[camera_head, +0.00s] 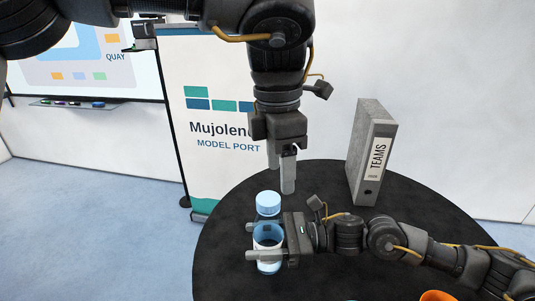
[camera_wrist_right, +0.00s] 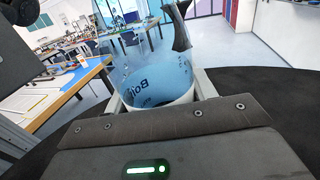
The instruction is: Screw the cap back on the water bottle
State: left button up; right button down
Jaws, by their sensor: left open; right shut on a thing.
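The water bottle (camera_head: 267,268) is see-through blue with a pale label and stands upright over the black table. My right gripper (camera_head: 254,241) is shut around its body from the right. In the right wrist view the bottle (camera_wrist_right: 155,82) sits between the two fingers, its label lettering partly readable. The light blue cap (camera_head: 268,203) shows at the upper end of the bottle; I cannot tell whether it rests on the neck or is apart from it. My left gripper (camera_head: 280,179) is open and empty, pointing down, just above and slightly right of the cap.
A grey binder (camera_head: 369,150) marked TEAMS stands on the round black table (camera_head: 325,190) at the back right. Part of an orange thing (camera_head: 437,295) shows at the bottom edge. A banner (camera_head: 215,110) stands behind the table. The table's left part is clear.

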pick_arm(q)
jog(key=n, duration=0.5)
jog(key=shift+r, duration=0.2)
jog(key=n, duration=0.3)
jog(key=shift+a+r, duration=0.1)
jog(key=n, duration=0.5)
jog(key=shift+a+r, duration=0.15)
jog(key=shift+r, duration=0.05)
jog(key=n, duration=0.5)
jog(key=shift+a+r+n, duration=0.15)
jog(key=shift+r+n, duration=0.05)
jog(key=shift+n, duration=0.1)
jog(key=n, duration=0.2)
jog(key=shift+r+n, duration=0.1)
jog(key=shift+n, duration=0.2)
jog(key=n, duration=0.5)
jog(key=shift+a+r, duration=0.1)
jog(key=shift+a, duration=0.2)
jog(key=n, duration=0.4)
jog(key=shift+w+a+n+y, duration=0.1)
jog(key=shift+a+n+y, duration=0.1)
jog(key=shift+n+y, duration=0.1)
jog(key=n, duration=0.4)
